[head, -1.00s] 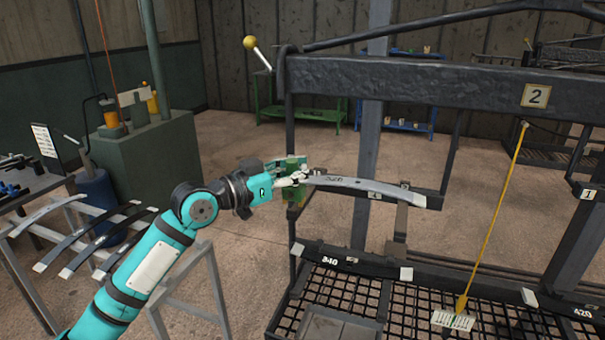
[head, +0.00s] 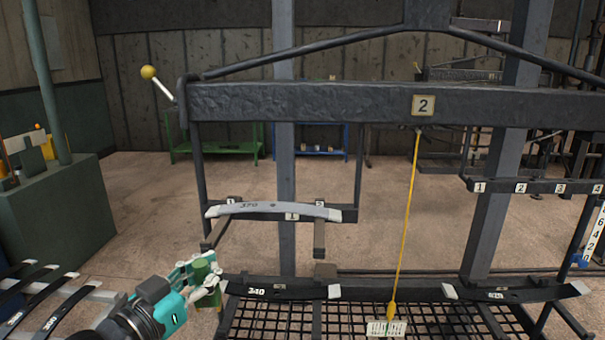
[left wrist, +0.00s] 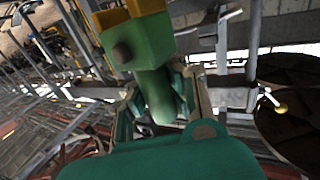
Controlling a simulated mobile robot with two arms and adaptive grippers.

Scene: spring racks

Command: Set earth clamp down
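My left gripper (head: 205,278) is at the lower left of the head view, in front of the left end of the rack's lower shelf. Its fingers close around a green piece (head: 208,285), which I take to be the earth clamp. In the left wrist view this green piece (left wrist: 155,95) sits between the fingers (left wrist: 165,100), with a blocky green head and a yellow part at the top. Its lower end is partly hidden by the gripper. My right gripper is not in view.
A black spring rack (head: 310,103) marked 2 fills the middle. A grey leaf spring (head: 270,211) rests on its upper left bar. Dark springs (head: 280,291) lie along the lower shelf. A yellow pointer (head: 407,220) hangs at centre. A green cabinet (head: 60,215) stands left.

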